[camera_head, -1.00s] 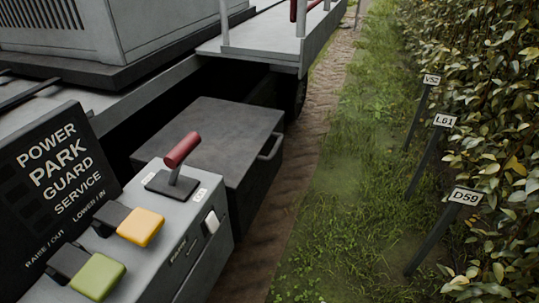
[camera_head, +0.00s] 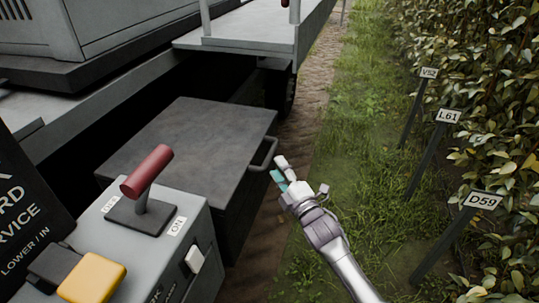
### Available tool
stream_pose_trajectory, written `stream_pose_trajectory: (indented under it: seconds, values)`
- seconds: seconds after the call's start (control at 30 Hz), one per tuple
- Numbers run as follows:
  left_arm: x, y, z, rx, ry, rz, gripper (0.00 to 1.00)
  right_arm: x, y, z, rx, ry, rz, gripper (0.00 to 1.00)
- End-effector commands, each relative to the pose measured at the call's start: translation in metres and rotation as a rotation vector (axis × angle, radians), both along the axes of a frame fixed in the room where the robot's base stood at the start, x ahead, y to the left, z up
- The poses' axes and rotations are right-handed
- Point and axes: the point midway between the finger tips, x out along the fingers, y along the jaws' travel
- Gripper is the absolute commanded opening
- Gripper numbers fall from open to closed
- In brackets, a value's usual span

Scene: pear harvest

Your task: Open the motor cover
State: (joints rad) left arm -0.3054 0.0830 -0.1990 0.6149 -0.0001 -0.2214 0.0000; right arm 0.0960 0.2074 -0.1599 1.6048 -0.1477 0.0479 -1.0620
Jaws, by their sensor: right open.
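A dark grey box (camera_head: 190,140) with a flat lid sits under the vehicle's deck, with a bar handle (camera_head: 265,155) on its right side. A large light grey louvred housing (camera_head: 110,30) stands on the deck at top left. I cannot tell which of the two is the motor cover; both look closed. My right gripper (camera_head: 279,169) is open and empty, just right of the bar handle and close to it. I cannot tell whether they touch. My left gripper is out of view.
A control panel (camera_head: 190,215) with a red-gripped lever (camera_head: 147,172) and a yellow button (camera_head: 92,278) stands in front of the box. Label stakes such as D59 (camera_head: 484,201) line the hedge (camera_head: 490,130) at right. The grass strip (camera_head: 350,150) between is mostly open.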

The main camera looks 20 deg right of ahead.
Motion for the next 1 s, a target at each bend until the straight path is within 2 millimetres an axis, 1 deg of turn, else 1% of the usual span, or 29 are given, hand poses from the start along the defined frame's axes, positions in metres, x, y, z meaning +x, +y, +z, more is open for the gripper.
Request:
stream_pose_trajectory:
  seconds: [0.03,0.1,0.2,0.3,0.5,0.73,0.97,1.0]
  values:
    - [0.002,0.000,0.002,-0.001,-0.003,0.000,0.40,0.011,0.002,0.004,0.001,-0.002,0.000,0.45]
    - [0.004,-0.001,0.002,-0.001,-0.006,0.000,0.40,0.025,0.005,0.005,0.000,-0.001,0.000,0.45]
    - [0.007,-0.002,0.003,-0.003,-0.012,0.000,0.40,0.040,0.007,0.006,0.000,0.001,0.000,0.45]
    - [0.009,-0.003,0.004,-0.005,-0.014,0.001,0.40,0.050,0.009,0.007,0.002,0.000,0.000,0.45]
    - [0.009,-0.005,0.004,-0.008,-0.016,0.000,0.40,0.059,0.011,0.008,0.001,0.001,0.000,0.45]
    - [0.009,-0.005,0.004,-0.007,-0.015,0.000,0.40,0.059,0.011,0.008,0.001,0.001,0.000,0.45]
    - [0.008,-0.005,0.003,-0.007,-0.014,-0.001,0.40,0.059,0.011,0.008,0.001,0.001,0.000,0.07]
    - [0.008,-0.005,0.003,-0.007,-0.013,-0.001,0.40,0.059,0.011,0.008,0.001,0.001,0.000,0.00]
